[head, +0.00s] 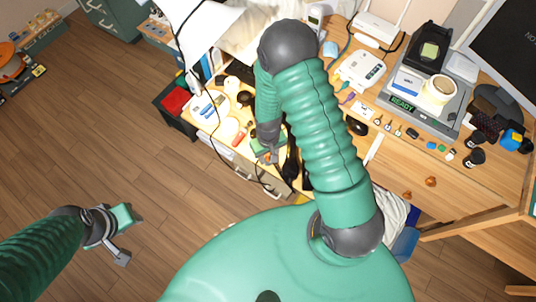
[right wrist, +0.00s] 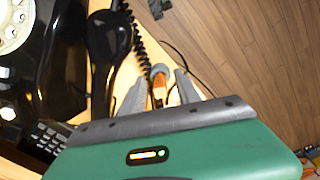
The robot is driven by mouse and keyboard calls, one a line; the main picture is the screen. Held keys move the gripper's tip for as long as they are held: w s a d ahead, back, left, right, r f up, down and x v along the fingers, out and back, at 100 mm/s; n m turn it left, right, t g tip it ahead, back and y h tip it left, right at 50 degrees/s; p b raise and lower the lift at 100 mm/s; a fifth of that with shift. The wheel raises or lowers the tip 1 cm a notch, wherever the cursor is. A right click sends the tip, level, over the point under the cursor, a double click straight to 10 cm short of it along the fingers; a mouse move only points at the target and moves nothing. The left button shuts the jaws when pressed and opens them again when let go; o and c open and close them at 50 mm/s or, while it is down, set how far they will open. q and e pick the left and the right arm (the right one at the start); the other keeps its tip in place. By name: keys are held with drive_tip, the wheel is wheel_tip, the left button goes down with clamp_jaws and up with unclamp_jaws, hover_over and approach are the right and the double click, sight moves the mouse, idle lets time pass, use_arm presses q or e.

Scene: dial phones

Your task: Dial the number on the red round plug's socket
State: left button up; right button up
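In the right wrist view, a black rotary phone (right wrist: 60,75) with a white dial (right wrist: 14,22) fills the left side. A black handset (right wrist: 108,45) and a coiled cord (right wrist: 142,50) lie beside it. My right gripper (right wrist: 158,92) is open there, its grey fingers apart around a small orange-and-grey object (right wrist: 159,84); I cannot tell whether they touch it. In the head view my right gripper (head: 268,154) is at the small table's front edge, partly hidden. My left gripper (head: 120,235) is open and empty over the floor. I cannot make out a red round plug or its socket number.
A black keypad (right wrist: 42,138) shows at the wrist view's lower left. In the head view, a white phone (head: 361,70) and several small objects are on the wooden desk (head: 400,165). A dark bin (head: 174,106) with something red stands left of the table. The left floor is largely clear.

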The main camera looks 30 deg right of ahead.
wheel_tip(320, 180, up, 17)
drive_tip(key=p, duration=0.2)
drive_tip(key=shift+f, duration=0.15)
idle(0.4)
